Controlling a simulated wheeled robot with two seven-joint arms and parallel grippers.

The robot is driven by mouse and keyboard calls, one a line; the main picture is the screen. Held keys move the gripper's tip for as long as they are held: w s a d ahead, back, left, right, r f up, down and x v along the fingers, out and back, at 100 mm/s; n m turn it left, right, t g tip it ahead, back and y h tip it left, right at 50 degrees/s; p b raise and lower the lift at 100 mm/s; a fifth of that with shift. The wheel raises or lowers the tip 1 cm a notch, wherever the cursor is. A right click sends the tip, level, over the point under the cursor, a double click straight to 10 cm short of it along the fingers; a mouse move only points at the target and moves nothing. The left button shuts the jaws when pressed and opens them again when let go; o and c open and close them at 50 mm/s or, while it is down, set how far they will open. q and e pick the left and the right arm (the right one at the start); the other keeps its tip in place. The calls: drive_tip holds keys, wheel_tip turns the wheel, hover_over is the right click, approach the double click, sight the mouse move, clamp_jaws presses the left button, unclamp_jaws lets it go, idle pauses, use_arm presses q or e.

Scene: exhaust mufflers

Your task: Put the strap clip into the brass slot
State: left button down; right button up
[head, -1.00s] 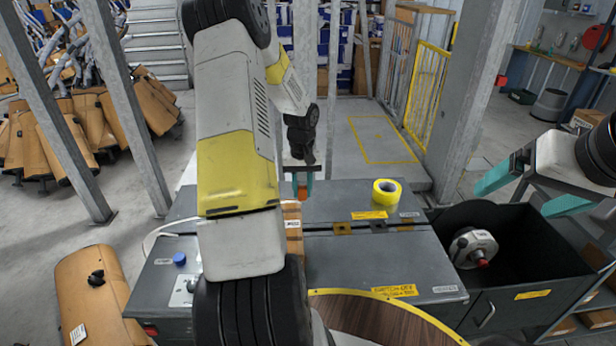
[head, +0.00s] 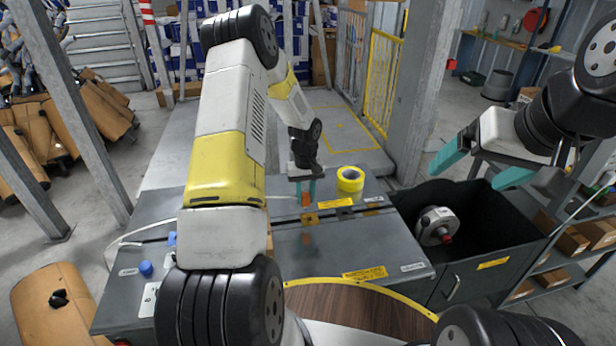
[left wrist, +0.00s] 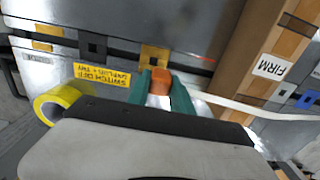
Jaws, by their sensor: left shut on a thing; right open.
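The strap clip (head: 306,200) is a small orange-brown block. It is held between the teal fingers of my left gripper (head: 306,188) above the dark grey bench. In the left wrist view the clip (left wrist: 160,81) sits between both fingertips, with a white strap (left wrist: 235,104) running off to the right. The brass slot (head: 310,219) is a brass plate with a dark opening. My right gripper (head: 482,168) is open and empty over the black bin.
A dark grey slot plate (left wrist: 93,44) is beside the brass one. A yellow tape roll (head: 350,179) stands near the gripper's right. A black bin (head: 400,215) holds a grey round part (head: 435,225). A round wooden top (head: 360,312) is in front.

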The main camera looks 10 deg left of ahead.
use_arm(q)
drive_tip(key=shift+w+d+f, duration=0.35)
drive_tip(key=shift+d+f, duration=0.2)
drive_tip(key=shift+d, duration=0.15)
drive_tip(key=shift+f, duration=0.1)
drive_tip(key=shift+f, duration=2.3)
drive_tip(key=shift+f, duration=0.4)
idle(0.4)
drive_tip(key=c, duration=1.1)
unclamp_jaws()
drive_tip(key=shift+o, duration=0.2)
wheel_tip(320, 180, up, 8)
drive_tip(key=shift+f, duration=0.1)
